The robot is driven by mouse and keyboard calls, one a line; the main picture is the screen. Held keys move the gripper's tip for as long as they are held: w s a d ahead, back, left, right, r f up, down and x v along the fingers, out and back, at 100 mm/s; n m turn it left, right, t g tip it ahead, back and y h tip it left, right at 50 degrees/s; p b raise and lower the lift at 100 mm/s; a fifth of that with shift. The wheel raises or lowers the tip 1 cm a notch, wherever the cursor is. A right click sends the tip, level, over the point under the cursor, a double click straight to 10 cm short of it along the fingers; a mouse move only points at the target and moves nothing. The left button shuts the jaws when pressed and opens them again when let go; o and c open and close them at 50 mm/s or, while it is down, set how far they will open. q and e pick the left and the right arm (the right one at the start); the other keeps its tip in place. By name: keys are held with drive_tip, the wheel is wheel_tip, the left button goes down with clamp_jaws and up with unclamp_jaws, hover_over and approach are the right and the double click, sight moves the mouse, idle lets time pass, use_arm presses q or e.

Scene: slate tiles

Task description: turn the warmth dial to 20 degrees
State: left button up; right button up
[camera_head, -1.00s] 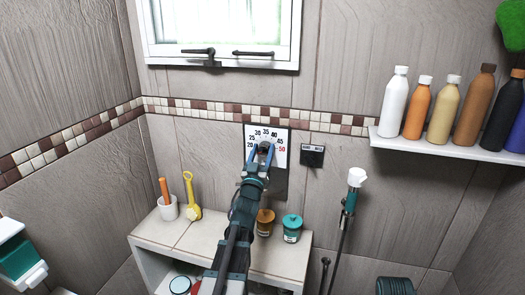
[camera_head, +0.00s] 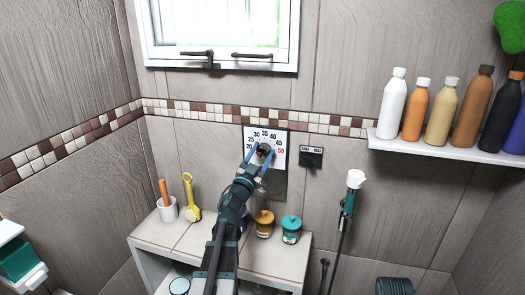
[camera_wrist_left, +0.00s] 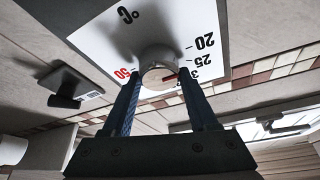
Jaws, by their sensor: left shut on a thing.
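The warmth dial's white plate (camera_head: 278,138) is on the back wall, with numbers from 20 at left to a red 50 at right. My left gripper (camera_head: 260,153) is shut on the dial's round grey knob (camera_head: 265,149). In the left wrist view, the knob (camera_wrist_left: 157,62) sits between the two blue fingers of the gripper (camera_wrist_left: 160,76). A red mark on the knob points towards about 25 to 30; a finger partly covers the scale there, so the exact reading is unclear. My right gripper is out of view.
A small dark switch box (camera_head: 311,157) is right of the dial. Below are a bench (camera_head: 190,237) with an orange jar (camera_head: 264,224) and a teal jar (camera_head: 291,230). A hand shower (camera_head: 352,190) hangs at right, below a shelf of bottles (camera_head: 445,150).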

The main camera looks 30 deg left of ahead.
use_arm(q)
drive_tip(key=shift+a, duration=0.25)
drive_tip(key=o, duration=1.4)
drive_tip(key=shift+s+a, duration=0.1)
drive_tip(key=shift+a, duration=0.05)
drive_tip(key=shift+c, duration=0.2)
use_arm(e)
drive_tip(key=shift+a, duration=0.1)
use_arm(q)
drive_tip(key=shift+d, duration=0.2)
